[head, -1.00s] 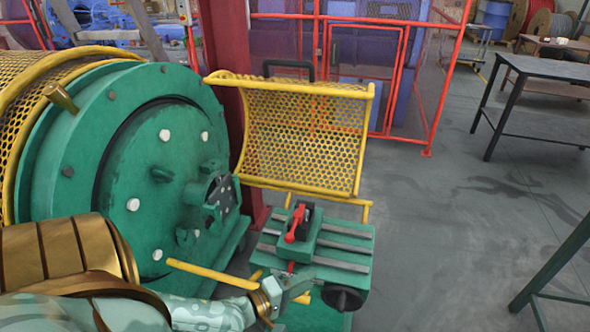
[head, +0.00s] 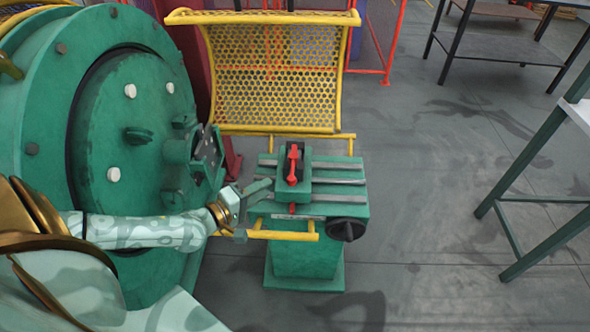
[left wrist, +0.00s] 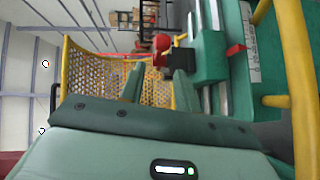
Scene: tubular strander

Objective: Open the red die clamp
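The red die clamp (head: 293,165) is a red lever in a black holder on a green block. The block sits on the green slide table in front of the big green drum. In the left wrist view, a red part that looks like the clamp (left wrist: 161,47) shows beyond the fingers. My left gripper (head: 257,203) is at the left edge of the slide table, to the left of and nearer than the clamp, and apart from it. In the left wrist view its two fingers (left wrist: 159,74) stand apart with nothing between them. My right gripper is not in view.
A raised yellow mesh guard (head: 275,90) stands behind the slide table (head: 340,208). A yellow bar (head: 285,235) and a black handwheel (head: 346,229) are at its front. The green drum (head: 85,140) fills the left. Floor to the right is clear up to a green-legged table (head: 525,165).

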